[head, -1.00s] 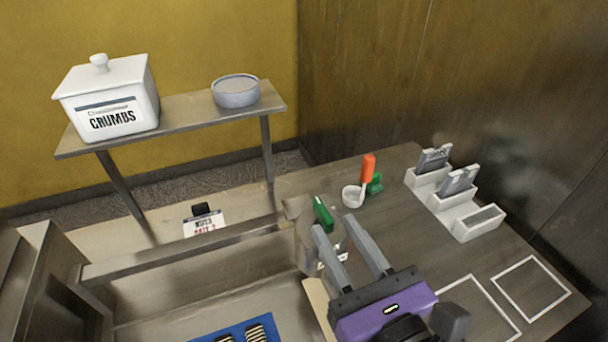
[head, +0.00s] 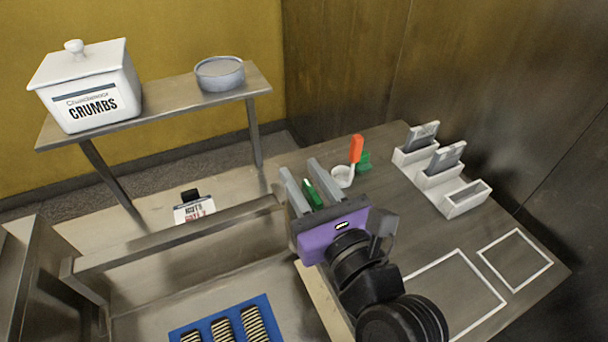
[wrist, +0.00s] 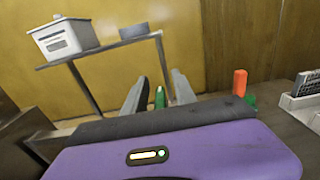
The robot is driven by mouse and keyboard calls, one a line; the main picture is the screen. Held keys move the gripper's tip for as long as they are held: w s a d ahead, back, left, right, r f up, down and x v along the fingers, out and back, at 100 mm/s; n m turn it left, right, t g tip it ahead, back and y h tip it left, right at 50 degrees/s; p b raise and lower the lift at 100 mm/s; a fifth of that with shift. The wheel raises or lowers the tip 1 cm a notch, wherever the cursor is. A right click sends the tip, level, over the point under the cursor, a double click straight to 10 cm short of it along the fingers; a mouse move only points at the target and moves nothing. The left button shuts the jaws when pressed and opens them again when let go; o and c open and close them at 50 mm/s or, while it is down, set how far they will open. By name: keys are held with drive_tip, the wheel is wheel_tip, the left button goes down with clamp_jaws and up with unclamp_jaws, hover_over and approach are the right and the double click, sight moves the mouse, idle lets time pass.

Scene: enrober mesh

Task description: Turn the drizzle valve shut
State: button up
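A green lever (head: 312,194), which looks like the drizzle valve's handle, shows between my gripper's two grey fingers in the head view. Its lower part and what it is fixed to are hidden by my gripper. The green lever also shows between the fingers in the wrist view (wrist: 160,97). My gripper (head: 306,172), with a purple body, is open, its fingers apart on either side of the lever as seen. There is a gap beside the lever; I cannot tell whether the fingertips are level with it or above it.
A white cup (head: 342,176) stands beside an orange-handled tool (head: 356,149) and another green piece (head: 365,161). White holders (head: 465,199) stand to the right. A blue tray (head: 196,332) with striped bars lies below left. A shelf (head: 180,108) carries a crumbs jar (head: 88,88) and a round tin (head: 219,74).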

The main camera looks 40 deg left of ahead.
clamp_jaws()
